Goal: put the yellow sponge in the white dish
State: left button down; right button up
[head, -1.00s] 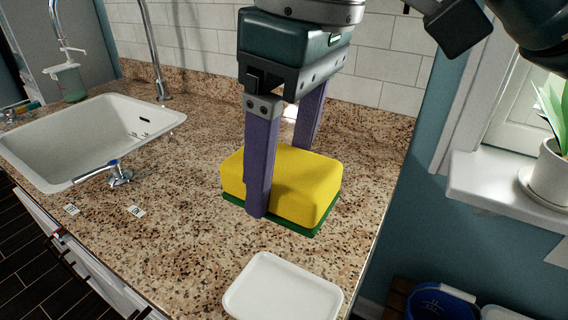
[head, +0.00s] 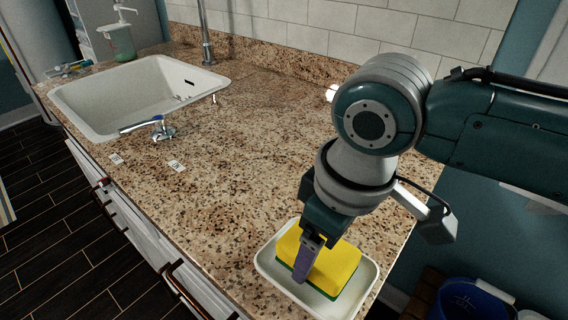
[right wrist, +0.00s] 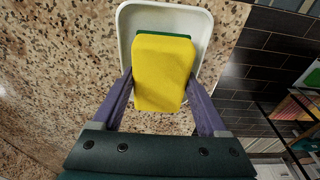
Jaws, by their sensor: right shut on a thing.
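The yellow sponge (head: 334,266) with its green underside is over the white dish (head: 369,291), within the rim as seen in the head view. My right gripper (head: 306,262) is shut on the sponge, one purple finger showing on its near side. In the right wrist view the sponge (right wrist: 163,72) sits between both fingers of my right gripper (right wrist: 160,90), with the white dish (right wrist: 203,20) beyond and around its far end. I cannot tell whether the sponge touches the dish floor. My left gripper is not in view.
The granite counter (head: 220,220) is clear left of the dish. The counter's right edge is close to the dish, with a blue bucket (head: 468,300) below.

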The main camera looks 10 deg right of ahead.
jog(key=shift+f, duration=0.4)
jog(key=shift+f, duration=0.15)
jog(key=o, duration=1.2)
